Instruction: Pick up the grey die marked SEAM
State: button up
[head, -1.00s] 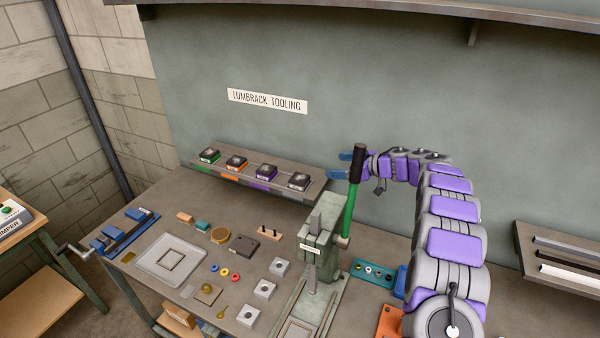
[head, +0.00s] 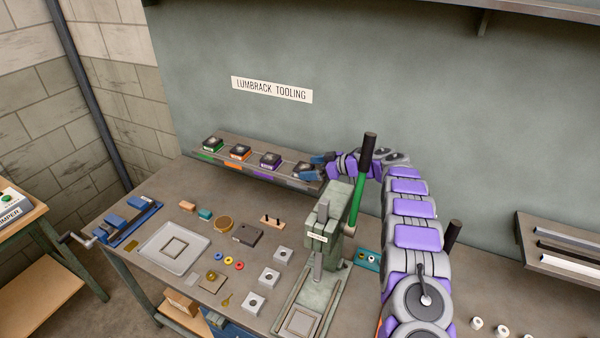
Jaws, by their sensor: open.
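The rack shelf (head: 222,157) holds a row of dark-topped dies against the back wall. The rightmost die (head: 303,170), with a grey base, looks like the grey one; its SEAM marking is too small to read. My gripper (head: 316,166) is open, with its blue fingers at the right side of this die, partly overlapping it in the picture. I cannot tell whether they touch it or whether the die is between them.
A green die (head: 212,146), an orange die (head: 239,153) and a purple die (head: 269,161) sit to the left on the rack. The fly press (head: 325,240), with its upright green handle (head: 358,195), stands in front of my gripper. Small parts cover the bench.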

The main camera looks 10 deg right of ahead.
aim_at(304, 166)
jog(key=shift+w+d+f, duration=0.25)
jog(key=shift+w+f, duration=0.2)
jog(key=shift+w, duration=0.1)
jog(key=shift+w+a+f, duration=0.3)
jog(key=shift+w+a, duration=0.05)
jog(key=shift+w, duration=0.2)
jog(key=shift+w+a+f, duration=0.1)
jog(key=shift+w+a, duration=0.1)
jog(key=shift+a, duration=0.65)
jog(key=shift+w+a+f, duration=0.1)
jog(key=shift+w+a, duration=0.1)
jog(key=shift+a, duration=0.6)
jog(key=shift+d, duration=0.65)
jog(key=c, duration=0.3)
jog(key=shift+d, duration=0.25)
jog(key=c, duration=0.3)
jog(key=shift+a, duration=0.5)
jog(key=c, duration=1.1)
jog(key=shift+r, duration=0.1)
